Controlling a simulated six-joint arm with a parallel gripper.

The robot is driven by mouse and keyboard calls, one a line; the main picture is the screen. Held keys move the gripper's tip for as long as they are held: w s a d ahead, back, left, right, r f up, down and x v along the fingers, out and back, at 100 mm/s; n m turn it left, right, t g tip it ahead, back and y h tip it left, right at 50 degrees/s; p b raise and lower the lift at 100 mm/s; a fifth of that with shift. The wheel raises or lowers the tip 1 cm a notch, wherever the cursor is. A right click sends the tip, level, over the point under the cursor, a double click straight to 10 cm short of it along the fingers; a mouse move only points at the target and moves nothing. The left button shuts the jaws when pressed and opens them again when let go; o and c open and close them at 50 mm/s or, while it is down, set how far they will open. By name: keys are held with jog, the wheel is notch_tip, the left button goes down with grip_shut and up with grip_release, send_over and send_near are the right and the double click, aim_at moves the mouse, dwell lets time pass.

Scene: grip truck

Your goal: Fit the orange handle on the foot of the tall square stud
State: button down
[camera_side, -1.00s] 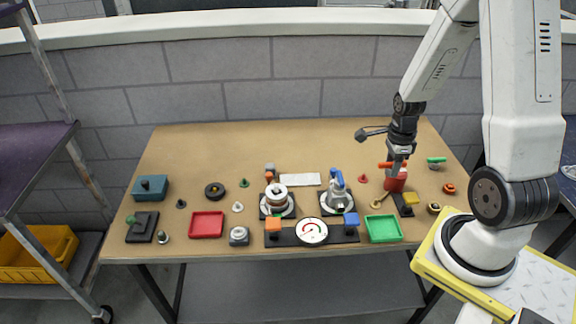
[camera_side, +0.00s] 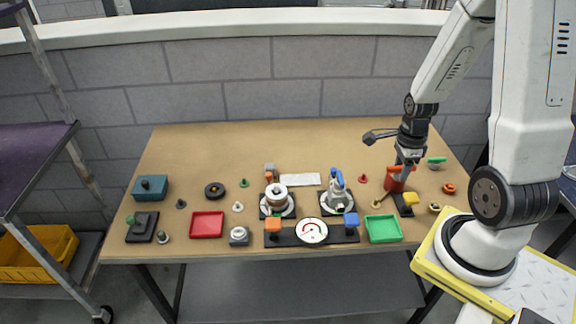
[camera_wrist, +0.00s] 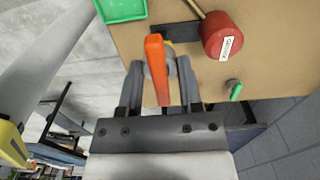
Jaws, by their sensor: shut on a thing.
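The orange handle (camera_wrist: 155,62) is a long bar between the two fingers of my gripper (camera_wrist: 160,68), which is shut on it. In the side view, my gripper (camera_side: 403,168) points down at the right of the table. The orange handle (camera_side: 393,170) shows there just above and overlapping the red drum (camera_side: 394,184); whether they touch is unclear. A black plate (camera_side: 402,210) with a yellow block (camera_side: 411,198) is just in front of them. In the wrist view, a bit of yellow shows behind the handle. I cannot make out which part is the tall square stud.
The red drum (camera_wrist: 222,38) with a white label and a green handle (camera_wrist: 235,91) lie near my gripper in the wrist view. A green tray (camera_side: 383,228) is at the front. Several fixtures fill the middle of the table (camera_side: 230,150); its back strip is clear.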

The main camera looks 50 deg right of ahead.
jog(key=shift+w, duration=0.1)
jog(key=shift+w, duration=0.5)
jog(key=w+a, duration=0.1)
jog(key=w, duration=0.3)
jog(key=w+a, duration=0.2)
jog(key=w, duration=0.2)
jog(key=w+a, duration=0.2)
jog(key=w, duration=0.2)
jog(key=shift+w+r, duration=0.25)
jog(key=shift+w, duration=0.05)
jog(key=w+a, duration=0.5)
jog(key=w, duration=0.1)
send_over(276, 186)
jog(key=shift+r+m, duration=0.25)
jog(key=shift+m, duration=0.05)
jog(key=shift+f, duration=0.1)
jog(key=shift+d+f, duration=0.1)
jog(key=shift+f, duration=2.25)
jog(key=shift+f, duration=1.55)
dwell(0.4)
